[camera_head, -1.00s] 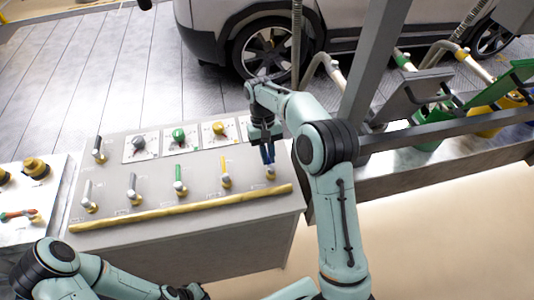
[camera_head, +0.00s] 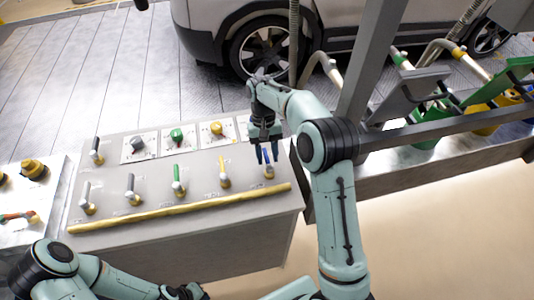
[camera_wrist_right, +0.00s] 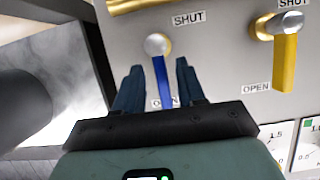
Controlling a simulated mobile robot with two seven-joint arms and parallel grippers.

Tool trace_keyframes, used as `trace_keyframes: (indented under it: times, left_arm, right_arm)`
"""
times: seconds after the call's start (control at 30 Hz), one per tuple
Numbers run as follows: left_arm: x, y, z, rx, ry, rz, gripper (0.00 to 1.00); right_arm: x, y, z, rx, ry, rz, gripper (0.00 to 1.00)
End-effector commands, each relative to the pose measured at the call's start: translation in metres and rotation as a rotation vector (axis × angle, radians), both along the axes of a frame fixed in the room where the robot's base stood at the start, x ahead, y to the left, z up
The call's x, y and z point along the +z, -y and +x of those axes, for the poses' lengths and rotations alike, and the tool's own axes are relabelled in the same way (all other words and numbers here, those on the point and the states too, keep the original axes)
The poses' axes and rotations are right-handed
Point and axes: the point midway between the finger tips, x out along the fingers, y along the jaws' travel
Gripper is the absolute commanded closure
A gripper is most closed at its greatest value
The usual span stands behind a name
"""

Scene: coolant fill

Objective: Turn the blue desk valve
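The blue desk valve (camera_head: 269,168) is at the right end of the front row of levers on the grey desk. In the right wrist view its blue lever (camera_wrist_right: 163,85) runs from a silver knob toward the partly covered OPEN label, away from SHUT. My right gripper (camera_head: 267,153) is open above it. In the wrist view its two dark fingers (camera_wrist_right: 158,85) stand apart, one on each side of the lever, with gaps visible. My left gripper (camera_head: 185,292) is only partly visible at the bottom edge, and its fingers cannot be made out.
A yellow-handled valve (camera_head: 223,175) stands just left of the blue one, with green and grey levers farther left. A yellow rail (camera_head: 180,209) runs along the desk's front. Grey frame beams (camera_head: 440,130) and coloured nozzle holders stand to the right. A car is behind.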

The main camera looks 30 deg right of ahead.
Motion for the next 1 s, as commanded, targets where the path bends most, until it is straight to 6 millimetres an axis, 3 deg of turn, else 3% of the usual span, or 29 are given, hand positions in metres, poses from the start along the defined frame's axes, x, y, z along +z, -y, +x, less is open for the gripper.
trace_keyframes:
  times: [0.23,0.5,0.7,1.0]
  left_arm:
    - [0.0,0.0,0.0,0.0,0.0,0.0,1.0]
    - [0.0,0.0,0.0,0.0,0.0,0.0,1.0]
    - [0.0,0.0,0.0,0.0,0.0,0.0,1.0]
    - [0.0,0.0,0.0,0.0,0.0,0.0,1.0]
  right_arm:
    - [0.008,0.001,0.004,0.002,0.003,0.0,0.61]
    - [0.048,0.004,0.02,0.001,0.004,0.001,0.61]
    - [0.065,0.006,0.027,0.001,0.001,0.0,0.61]
    - [0.069,0.007,0.028,0.001,-0.001,0.001,0.61]
